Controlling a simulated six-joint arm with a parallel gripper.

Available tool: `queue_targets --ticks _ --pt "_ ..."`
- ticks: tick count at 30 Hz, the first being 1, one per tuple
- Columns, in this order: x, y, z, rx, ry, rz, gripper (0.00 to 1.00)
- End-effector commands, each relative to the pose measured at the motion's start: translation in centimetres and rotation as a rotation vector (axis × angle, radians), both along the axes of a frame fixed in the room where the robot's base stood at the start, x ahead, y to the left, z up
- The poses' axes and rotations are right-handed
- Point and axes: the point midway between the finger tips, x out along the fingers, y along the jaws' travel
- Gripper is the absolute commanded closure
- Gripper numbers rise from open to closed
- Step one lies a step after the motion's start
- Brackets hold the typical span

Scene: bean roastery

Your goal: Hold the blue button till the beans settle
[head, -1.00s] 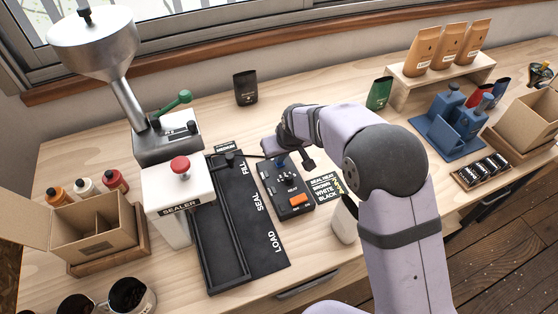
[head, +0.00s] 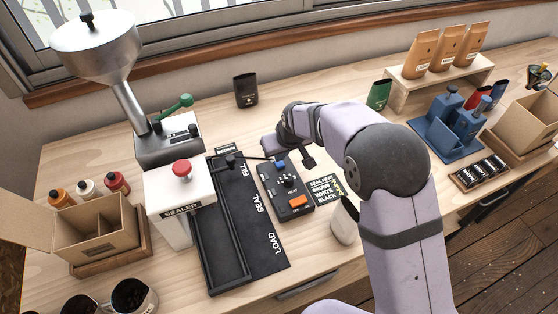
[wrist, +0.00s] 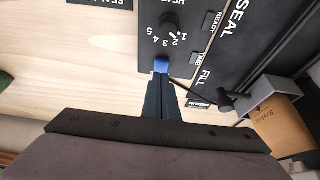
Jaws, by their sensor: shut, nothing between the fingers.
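The control box (head: 291,205) with a dial, an orange switch and the blue button (head: 280,164) lies in the middle of the bench. In the wrist view the blue button (wrist: 161,66) sits at the box's edge, beside the dial. My gripper (wrist: 161,78) is shut and empty, its tips right at the button. I cannot tell how far the button is pressed. The steel hopper (head: 97,45) stands at back left over the grey fill unit (head: 168,140). A brown pouch (wrist: 277,125) shows at lower right in the wrist view. No beans in motion are visible.
The white sealer (head: 180,190) with a red knob and the black track (head: 250,235) are left of the box. An open carton (head: 95,225) stands at far left. A dark pouch (head: 245,88) stands behind.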

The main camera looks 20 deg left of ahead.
Motion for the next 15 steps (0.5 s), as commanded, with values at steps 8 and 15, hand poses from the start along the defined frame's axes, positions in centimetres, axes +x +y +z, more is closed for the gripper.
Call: queue_targets --ticks 8,15 --pt "0.0 0.0 2.7 0.001 -0.001 0.0 1.0" --pt "0.0 0.0 4.2 0.001 -0.001 0.0 1.0"
